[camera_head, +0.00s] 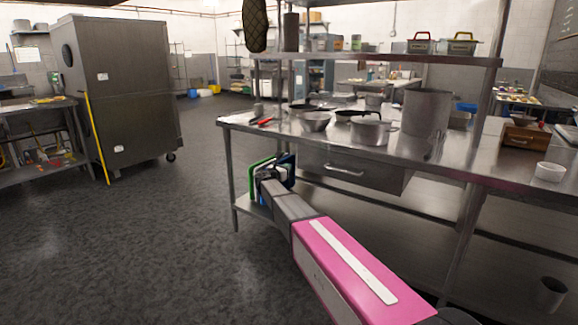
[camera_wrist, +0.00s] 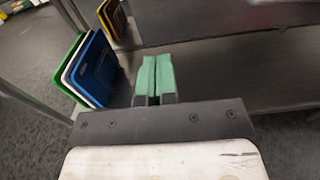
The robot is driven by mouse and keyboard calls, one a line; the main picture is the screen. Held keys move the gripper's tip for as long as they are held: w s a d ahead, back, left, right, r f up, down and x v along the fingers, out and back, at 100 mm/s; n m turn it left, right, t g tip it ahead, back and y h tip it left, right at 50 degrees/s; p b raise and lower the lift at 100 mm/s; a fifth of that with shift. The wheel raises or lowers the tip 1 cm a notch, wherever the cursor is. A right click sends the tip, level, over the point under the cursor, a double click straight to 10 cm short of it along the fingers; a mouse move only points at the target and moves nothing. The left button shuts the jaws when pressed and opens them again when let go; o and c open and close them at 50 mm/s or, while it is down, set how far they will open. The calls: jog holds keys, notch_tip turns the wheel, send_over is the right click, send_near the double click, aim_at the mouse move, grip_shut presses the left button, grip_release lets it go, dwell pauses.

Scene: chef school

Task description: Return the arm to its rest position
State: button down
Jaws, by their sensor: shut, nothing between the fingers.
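My gripper (camera_wrist: 154,78) shows in the wrist view with its two green fingertips together and nothing between them. In the head view my pink and grey arm reaches forward from the bottom right, and its end lies low in front of the steel table (camera_head: 470,172), near its left legs. The fingertips cannot be made out there. In the wrist view the fingers are just right of a group of green, white and blue boards (camera_wrist: 95,72) on the lower shelf. I cannot tell how large the gap is. The boards (camera_head: 262,165) are partly hidden behind my arm in the head view.
Pots (camera_head: 370,131), a bowl (camera_head: 316,121) and a white ramekin (camera_head: 550,171) stand on the tabletop. A drawer (camera_head: 345,168) hangs under it, close to my arm. A tall steel cabinet (camera_head: 118,85) stands at the left. The floor (camera_head: 170,235) between is clear.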

jog(key=s+d+f+m+g+y, duration=0.1)
jog(key=s+d+f+m+g, duration=0.2)
jog(key=s+d+f+m, duration=0.3)
jog(key=s+d+f+m+g+y, duration=0.1)
jog(key=s+d+f+m+g, duration=0.25)
jog(key=s, duration=0.55)
jog(key=s+d+f+m+g+y, duration=0.1)
jog(key=s+d+f+m+g, duration=0.1)
jog(key=s+d+f+m, duration=0.4)
jog(key=s+f+m+g+y, duration=0.2)
jog(key=s+m+y, duration=0.2)
jog(key=s, duration=0.8)
jog(key=s+f+m+g+y, duration=0.3)
jog(key=s+m, duration=0.5)
jog(key=s, duration=0.4)
jog(key=shift+s+a+f+m+g+y, duration=0.25)
jog(key=shift+a+m+g+y, duration=0.1)
jog(key=shift+y, duration=0.15)
jog(key=shift+d, duration=0.1)
